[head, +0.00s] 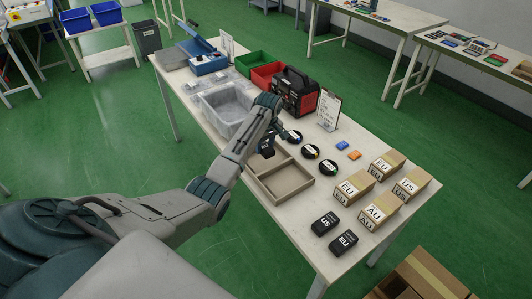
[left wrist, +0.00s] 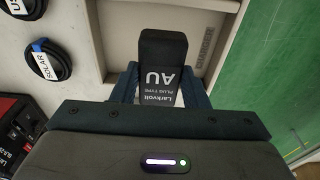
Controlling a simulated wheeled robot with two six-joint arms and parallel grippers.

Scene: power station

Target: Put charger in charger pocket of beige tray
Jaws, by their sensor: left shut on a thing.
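My left gripper (head: 267,150) is over the far-left part of the beige tray (head: 309,184). In the left wrist view its two fingers (left wrist: 158,88) are shut on a black charger (left wrist: 161,55) marked "AU". The charger is in front of a beige tray pocket (left wrist: 207,52) whose edge reads "CHARGER". I cannot tell whether it touches the pocket floor. In the head view the arm and gripper mostly hide the held charger and the far-left pocket. Two other black chargers, US (head: 325,222) and EU (head: 343,242), lie near the table's front edge. My right gripper is out of view.
Several coiled black cables (head: 328,167) lie right of the tray. Cardboard boxes (head: 379,213) stand further right. A grey bin (head: 222,107) and a black-and-red power station (head: 296,92) stand behind. Bare table lies between the tray and the chargers.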

